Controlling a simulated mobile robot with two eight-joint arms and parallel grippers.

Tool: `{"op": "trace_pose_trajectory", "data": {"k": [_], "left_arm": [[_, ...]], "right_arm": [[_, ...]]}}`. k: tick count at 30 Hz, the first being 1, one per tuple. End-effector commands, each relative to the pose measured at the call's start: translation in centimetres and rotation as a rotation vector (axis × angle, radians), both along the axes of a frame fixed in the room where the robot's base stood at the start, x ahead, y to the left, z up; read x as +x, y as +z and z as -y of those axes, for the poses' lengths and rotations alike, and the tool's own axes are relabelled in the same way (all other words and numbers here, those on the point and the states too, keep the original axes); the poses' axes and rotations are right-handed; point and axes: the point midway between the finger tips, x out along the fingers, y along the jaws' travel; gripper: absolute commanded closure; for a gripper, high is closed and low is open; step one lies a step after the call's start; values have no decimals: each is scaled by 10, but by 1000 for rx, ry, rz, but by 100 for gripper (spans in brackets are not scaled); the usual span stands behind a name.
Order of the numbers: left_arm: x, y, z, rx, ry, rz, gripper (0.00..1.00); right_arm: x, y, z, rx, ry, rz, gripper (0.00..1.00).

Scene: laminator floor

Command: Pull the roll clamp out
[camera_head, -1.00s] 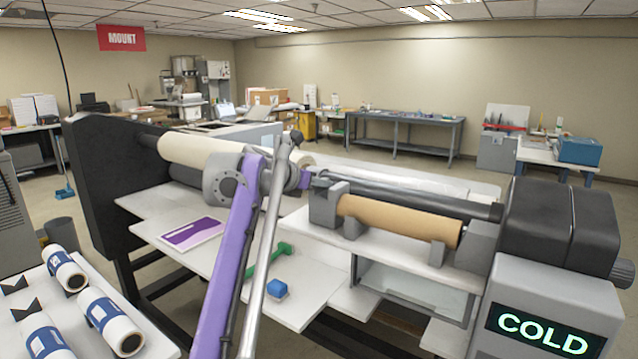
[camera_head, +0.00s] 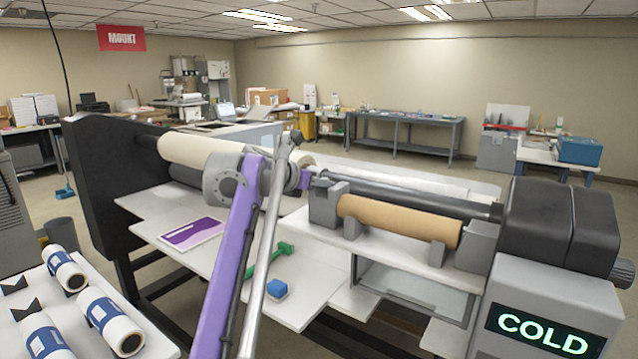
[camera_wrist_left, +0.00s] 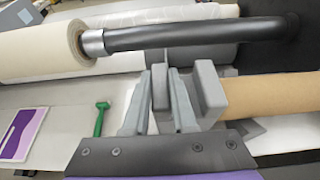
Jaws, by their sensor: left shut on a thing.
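My left gripper (camera_wrist_left: 158,105) is shut on a grey upright plate (camera_wrist_left: 160,86), which looks like the roll clamp. The plate sits between the two fingers, beside the end of the brown roll (camera_wrist_left: 270,97). A grey slotted block (camera_wrist_left: 208,92) stands just right of the fingers, at the roll's end. In the head view, the arm's purple link and wrist partly cover this area, and the gripped plate cannot be made out clearly. The brown roll (camera_head: 400,219) lies in grey supports on a white shelf. My right gripper is not in view.
A dark bar (camera_wrist_left: 190,34) with a silver end runs close beyond the fingers. A cream roll (camera_head: 200,150) is at the left. The machine's COLD display (camera_head: 542,332) is at right.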

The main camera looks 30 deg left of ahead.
Motion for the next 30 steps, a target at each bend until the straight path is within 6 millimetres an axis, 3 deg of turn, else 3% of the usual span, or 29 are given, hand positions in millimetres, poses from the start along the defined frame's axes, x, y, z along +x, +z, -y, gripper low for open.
{"op": "trace_pose_trajectory", "data": {"k": [10,20,21,24,26,30], "left_arm": [[4,6,-47,2,2,3,100],[4,1,-53,1,6,2,100],[4,1,-53,1,6,2,72],[4,1,-53,1,5,2,53],[4,1,-53,1,4,1,45],[4,0,-52,1,2,1,45]], "right_arm": [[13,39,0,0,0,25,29],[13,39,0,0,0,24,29],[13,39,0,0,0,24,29],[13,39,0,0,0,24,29],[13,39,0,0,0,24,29],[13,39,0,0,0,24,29]]}}
